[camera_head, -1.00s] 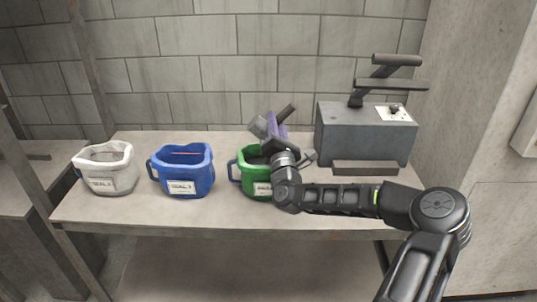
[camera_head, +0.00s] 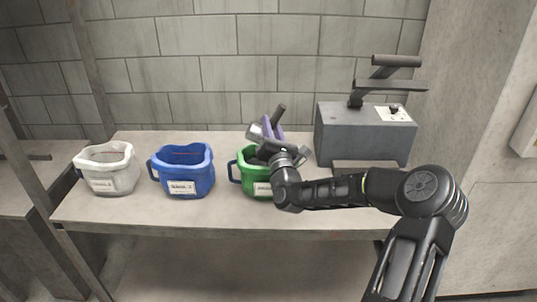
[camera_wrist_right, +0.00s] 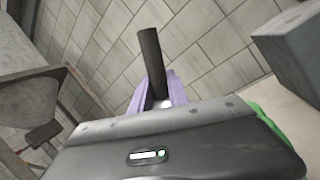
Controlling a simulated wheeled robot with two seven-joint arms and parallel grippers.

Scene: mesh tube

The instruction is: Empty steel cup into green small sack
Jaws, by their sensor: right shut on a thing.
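The green small sack (camera_head: 250,178) stands on the table with its handle to the left and a white label in front. My right gripper (camera_head: 272,130), with purple fingers, is above the sack's back right rim and is shut on the steel cup (camera_head: 254,132). The cup looks tipped to the left over the sack; its dark handle (camera_head: 279,113) sticks up. In the right wrist view the dark handle (camera_wrist_right: 151,62) rises between the purple fingers (camera_wrist_right: 157,94). The cup's mouth and the sack's inside are hidden. My left gripper is out of view.
A blue sack (camera_head: 183,172) and a white sack (camera_head: 108,170) stand to the left on the table (camera_head: 225,215). A grey machine (camera_head: 363,135) with a raised arm stands at the back right. The block wall is close behind.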

